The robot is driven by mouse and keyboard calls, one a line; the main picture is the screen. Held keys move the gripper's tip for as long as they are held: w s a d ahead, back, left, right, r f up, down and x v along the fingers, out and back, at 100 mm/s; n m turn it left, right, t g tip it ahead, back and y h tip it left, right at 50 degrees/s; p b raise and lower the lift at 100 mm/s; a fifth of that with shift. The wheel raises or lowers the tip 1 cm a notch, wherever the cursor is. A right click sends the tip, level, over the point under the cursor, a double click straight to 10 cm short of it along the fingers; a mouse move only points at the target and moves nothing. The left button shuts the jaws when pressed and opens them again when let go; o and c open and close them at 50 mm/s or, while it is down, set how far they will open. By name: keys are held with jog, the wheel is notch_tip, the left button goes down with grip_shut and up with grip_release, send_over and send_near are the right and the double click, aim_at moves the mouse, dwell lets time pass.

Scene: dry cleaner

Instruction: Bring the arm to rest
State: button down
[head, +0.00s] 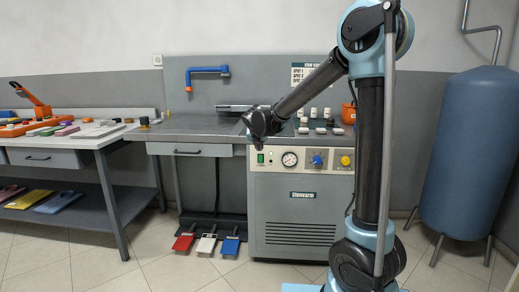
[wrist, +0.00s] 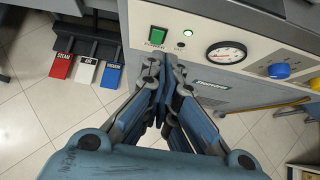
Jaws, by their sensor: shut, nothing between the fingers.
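My arm rises on the right side of the head view and bends over to the left. My gripper (head: 262,124) hangs at its end, in front of the upper edge of the grey machine. In the wrist view my gripper (wrist: 166,92) shows its two blue-padded fingers shut together with nothing held. The fingers point toward the machine's control panel (wrist: 200,45), which has a green power switch (wrist: 157,36), a gauge and a blue knob. I cannot tell the exact gap between the fingertips and the panel.
Red, white and blue pedals (head: 206,244) stand on the floor left of the machine (head: 300,212). A work table (head: 62,141) with tools is at the left, a blue tank (head: 462,150) at the right. A blue pipe arm (head: 207,70) sticks out from the wall panel. Tiled floor in front is clear.

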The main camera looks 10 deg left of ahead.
jog(key=s+d+f+m+g+h, duration=0.1)
jog(key=s+d+m+g, duration=0.1)
jog(key=s+d+m, duration=0.85)
jog(key=s+d+f+m+g+h, duration=0.15)
jog(key=s+d+m, duration=0.55)
jog(key=d, duration=0.7)
jog(key=s+d+f+m+g, duration=0.1)
jog(key=s+d+f+m, duration=0.2)
jog(key=s+m, duration=0.3)
jog(key=s+d+f+m+g+y, duration=0.1)
jog(key=s+f+m, duration=0.3)
jog(key=s, duration=0.6)
jog(key=s+d+f+m+g+y, duration=0.1)
jog(key=s+d+f+m, duration=0.3)
jog(key=s+m, duration=0.4)
jog(key=shift+s+d+m+g, duration=0.3)
jog(key=shift+s+m+g, duration=0.05)
jog(key=shift+s+g, duration=0.1)
jog(key=shift+f, duration=0.1)
